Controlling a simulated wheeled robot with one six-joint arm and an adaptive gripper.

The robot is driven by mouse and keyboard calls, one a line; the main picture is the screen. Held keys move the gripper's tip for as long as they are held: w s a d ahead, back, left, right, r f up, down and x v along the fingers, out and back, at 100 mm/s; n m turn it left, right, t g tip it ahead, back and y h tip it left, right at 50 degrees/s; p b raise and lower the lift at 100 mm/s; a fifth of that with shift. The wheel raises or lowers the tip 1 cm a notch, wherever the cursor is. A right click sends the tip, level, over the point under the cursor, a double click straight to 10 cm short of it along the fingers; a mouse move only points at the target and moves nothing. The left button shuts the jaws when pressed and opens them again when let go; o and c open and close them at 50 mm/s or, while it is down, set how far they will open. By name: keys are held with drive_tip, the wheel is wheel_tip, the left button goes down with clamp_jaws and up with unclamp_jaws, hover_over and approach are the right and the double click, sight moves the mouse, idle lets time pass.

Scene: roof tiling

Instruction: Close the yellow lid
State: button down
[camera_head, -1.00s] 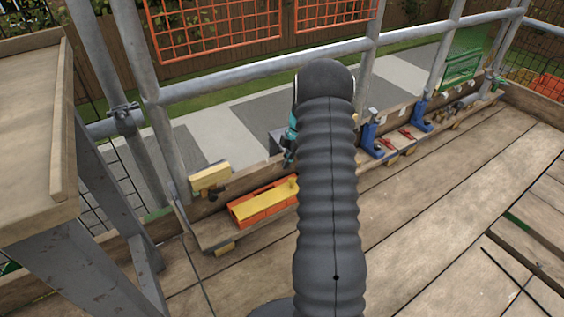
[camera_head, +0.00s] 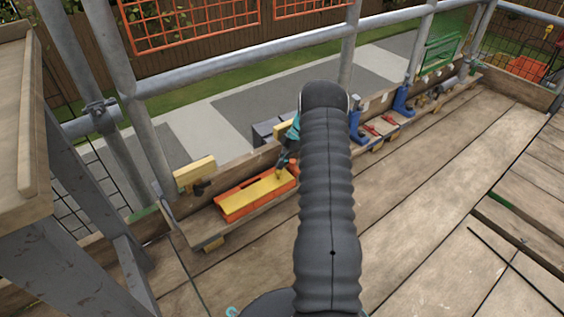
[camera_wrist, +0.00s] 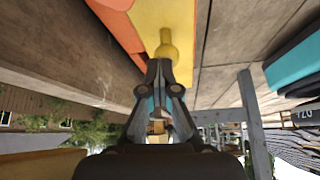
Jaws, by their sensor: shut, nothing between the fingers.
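The yellow lid (camera_head: 252,195) lies over a long orange box (camera_head: 230,190) on the plank shelf by the railing in the head view. A strip of orange shows along the lid's far side. Whether the lid is fully seated I cannot tell. My gripper (camera_head: 281,170) is at the lid's right end, partly hidden by my arm. The lid (camera_wrist: 170,14) and the box (camera_wrist: 120,25) run out of the top there.
A yellow block (camera_head: 195,170) stands left of the box. Metal scaffold poles (camera_head: 240,65) stand close behind. The plank floor (camera_head: 420,170) on the right is mostly clear.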

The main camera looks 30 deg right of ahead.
drive_tip(key=shift+s+a+f, duration=0.15)
drive_tip(key=shift+f, duration=0.3)
drive_tip(key=shift+s+a+f, duration=0.1)
drive_tip(key=shift+f, duration=0.35)
drive_tip(key=shift+a+r, duration=0.1)
drive_tip(key=shift+r, duration=0.2)
drive_tip(key=r, duration=0.3)
drive_tip(key=w+r+p, duration=0.1)
drive_tip(key=shift+w+a+r, duration=0.1)
drive_tip(key=shift+a+r, duration=0.2)
drive_tip(key=shift+a, duration=0.05)
drive_tip(key=d, duration=1)
drive_tip(key=shift+r+p, duration=0.2)
drive_tip(key=shift+p, duration=0.15)
